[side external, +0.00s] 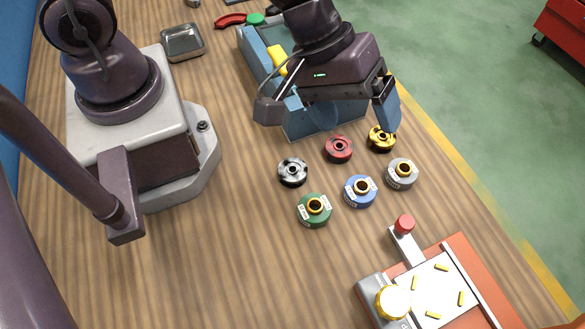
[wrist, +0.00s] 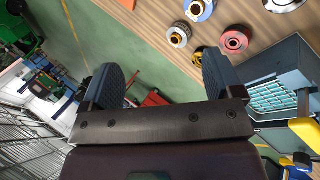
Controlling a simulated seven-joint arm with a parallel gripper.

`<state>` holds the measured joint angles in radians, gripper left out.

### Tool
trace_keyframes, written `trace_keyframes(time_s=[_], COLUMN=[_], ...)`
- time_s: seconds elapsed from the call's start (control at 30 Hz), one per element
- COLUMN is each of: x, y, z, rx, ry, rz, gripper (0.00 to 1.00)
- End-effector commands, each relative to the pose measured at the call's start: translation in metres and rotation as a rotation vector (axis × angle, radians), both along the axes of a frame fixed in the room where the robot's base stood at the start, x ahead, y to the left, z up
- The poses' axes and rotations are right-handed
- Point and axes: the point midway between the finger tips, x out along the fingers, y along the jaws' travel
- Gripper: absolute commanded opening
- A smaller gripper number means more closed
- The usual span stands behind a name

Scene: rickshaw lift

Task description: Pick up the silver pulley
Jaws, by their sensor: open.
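The silver pulley (side external: 402,173) is a grey disc with a gold hub, lying flat at the right end of a group of pulleys on the wooden table. It also shows in the wrist view (wrist: 178,35), beyond the fingertips. A black pulley with a silvery face (side external: 292,172) lies at the group's left. My gripper (side external: 328,108) is open and empty, above and behind the group in the side view. Its fingers (wrist: 162,72) stand wide apart in the wrist view, with the green floor showing between them.
Red (side external: 338,149), yellow (side external: 381,138), blue (side external: 361,190) and green (side external: 314,209) pulleys lie close by. A blue box (side external: 300,128) stands under my gripper. An orange-and-white fixture (side external: 445,285) is at the lower right. The table's yellow edge (side external: 450,155) is to the right.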

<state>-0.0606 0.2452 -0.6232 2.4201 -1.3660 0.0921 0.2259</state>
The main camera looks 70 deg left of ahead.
Motion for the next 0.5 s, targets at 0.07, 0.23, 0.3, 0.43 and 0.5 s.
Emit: trace_keyframes(time_s=[0.07, 0.23, 0.3, 0.43, 0.5], x=[-0.004, -0.028, -0.039, -0.053, -0.058], y=[-0.003, 0.008, 0.017, 0.036, 0.044], z=[-0.021, -0.051, -0.056, -0.056, -0.056], rx=[0.02, 0.166, 0.242, 0.367, 0.417], ry=[0.076, 0.24, 0.295, 0.354, 0.369], rz=[0.14, 0.406, 0.483, 0.582, 0.604], gripper=[0.86, 0.86, 0.86, 0.86, 0.86])
